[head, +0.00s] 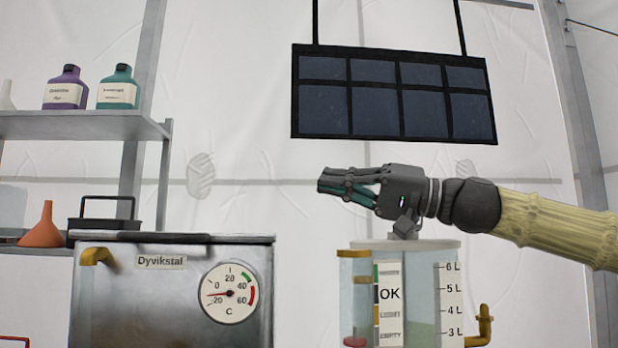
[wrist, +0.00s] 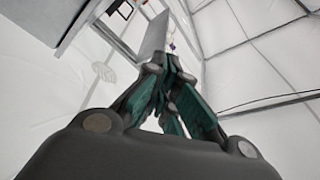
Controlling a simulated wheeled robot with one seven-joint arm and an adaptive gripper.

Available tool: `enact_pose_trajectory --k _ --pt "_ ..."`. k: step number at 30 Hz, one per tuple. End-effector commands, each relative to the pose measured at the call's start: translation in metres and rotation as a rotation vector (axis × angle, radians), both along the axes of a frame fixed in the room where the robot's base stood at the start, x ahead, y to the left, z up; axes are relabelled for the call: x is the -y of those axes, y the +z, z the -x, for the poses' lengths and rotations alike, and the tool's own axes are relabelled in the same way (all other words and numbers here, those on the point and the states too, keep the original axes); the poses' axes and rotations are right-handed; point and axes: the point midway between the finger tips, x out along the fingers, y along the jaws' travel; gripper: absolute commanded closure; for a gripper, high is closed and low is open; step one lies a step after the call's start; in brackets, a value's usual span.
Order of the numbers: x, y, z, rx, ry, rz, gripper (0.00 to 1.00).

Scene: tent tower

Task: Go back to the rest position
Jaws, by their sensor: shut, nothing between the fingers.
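My gripper (head: 322,184) is in the middle of the head view, pointing left. It is above the clear tank (head: 420,300) with the litre scale and the OK label, over its lid. In the wrist view my gripper's fingers (wrist: 172,68) come together at the tips with nothing between them. My arm reaches in from the right edge of the head view.
A metal box (head: 150,290) with a dial gauge (head: 230,292) stands at the lower left. A shelf (head: 80,125) holds a purple bottle (head: 65,88) and a teal bottle (head: 118,88). An orange funnel (head: 42,228) is below. A dark panel (head: 395,95) hangs above my gripper.

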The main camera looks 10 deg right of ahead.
Motion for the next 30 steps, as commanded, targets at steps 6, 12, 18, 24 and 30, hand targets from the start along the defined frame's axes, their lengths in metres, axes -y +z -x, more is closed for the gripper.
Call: enact_pose_trajectory --k 6,12,18,24,30 --pt "0.029 -0.006 0.009 0.001 -0.001 0.000 1.00" --pt "0.039 -0.008 0.013 0.001 0.000 0.000 1.00" --pt "0.040 -0.008 0.013 0.001 0.000 0.000 1.00" --pt "0.040 0.011 0.013 0.001 0.000 0.000 1.00" --pt "0.040 0.047 0.013 0.001 0.000 0.000 1.00"
